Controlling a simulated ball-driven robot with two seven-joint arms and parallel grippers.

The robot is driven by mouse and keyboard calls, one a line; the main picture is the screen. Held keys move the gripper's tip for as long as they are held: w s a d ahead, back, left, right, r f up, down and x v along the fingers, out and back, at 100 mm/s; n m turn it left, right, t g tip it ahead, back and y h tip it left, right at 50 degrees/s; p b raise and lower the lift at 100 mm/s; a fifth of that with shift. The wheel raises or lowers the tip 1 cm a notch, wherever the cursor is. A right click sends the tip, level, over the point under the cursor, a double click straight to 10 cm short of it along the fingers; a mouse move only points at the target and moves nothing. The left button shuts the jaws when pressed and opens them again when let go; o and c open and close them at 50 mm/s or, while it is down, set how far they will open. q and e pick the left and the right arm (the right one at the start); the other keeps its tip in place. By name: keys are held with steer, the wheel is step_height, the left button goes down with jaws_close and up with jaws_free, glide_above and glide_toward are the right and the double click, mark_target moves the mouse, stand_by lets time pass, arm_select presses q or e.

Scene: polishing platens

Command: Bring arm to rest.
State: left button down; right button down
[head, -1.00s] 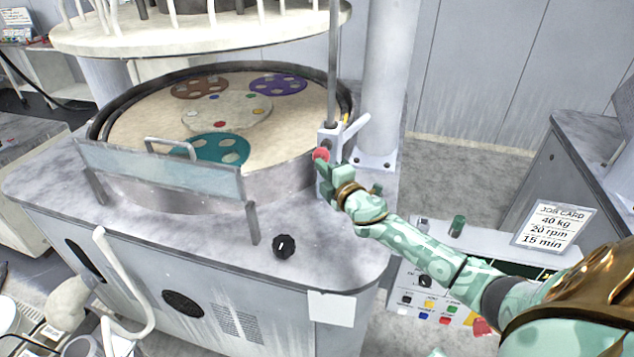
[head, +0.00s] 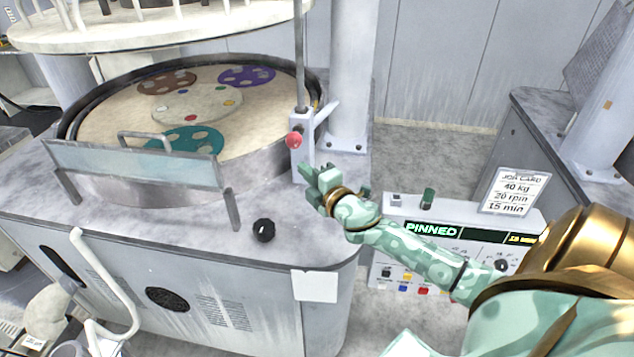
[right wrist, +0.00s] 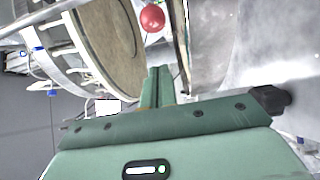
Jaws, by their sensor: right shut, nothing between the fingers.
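My right gripper (head: 308,175) is shut and empty, just below and in front of a red ball knob (head: 294,140) on the grey bracket (head: 302,160) at the platen's right edge. A gap shows between fingertips and knob. In the right wrist view the shut fingers (right wrist: 158,86) point toward the red knob (right wrist: 152,18), which is apart from them. My right arm reaches in from the lower right. My left gripper is not in view.
The platen (head: 110,125) carries brown, purple and teal discs. A black dial (head: 263,230) sits on the machine top (head: 330,220). A job card (head: 515,190) stands at the right. Grey floor lies between the machines.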

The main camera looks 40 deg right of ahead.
steer(key=s+a+f+m+g+h, duration=0.1)
steer(key=s+a+f+m+g, duration=0.25)
steer(key=s, duration=0.55)
steer(key=s+a+f+m+g+h, duration=0.1)
steer(key=s+a+f+m+g, duration=0.2)
steer(key=s, duration=0.5)
steer(key=s+a+f+m+g+h, duration=0.1)
steer(key=s+a+f+m+g, duration=0.25)
steer(key=s, duration=0.55)
steer(key=s+a+f+g+y+b, duration=0.1)
steer(key=s+f+g+b, duration=0.1)
steer(key=f, duration=1)
steer(key=s+a+f+g+y+b, duration=0.1)
steer(key=s+a+f+b, duration=0.15)
steer(key=f, duration=0.85)
steer(key=s+a+f+g+y+b, duration=0.1)
steer(key=s+f+g+b, duration=0.1)
steer(key=f, duration=1)
steer(key=s+d+f+m+g+y+b, duration=0.1)
steer(key=s+f+m+g+b, duration=0.1)
steer(key=s+f, duration=1.3)
steer(key=s+m+b, duration=0.1)
steer(key=s+b, duration=0.1)
steer(key=shift+s+f+m, duration=0.3)
steer(key=shift+f, duration=0.1)
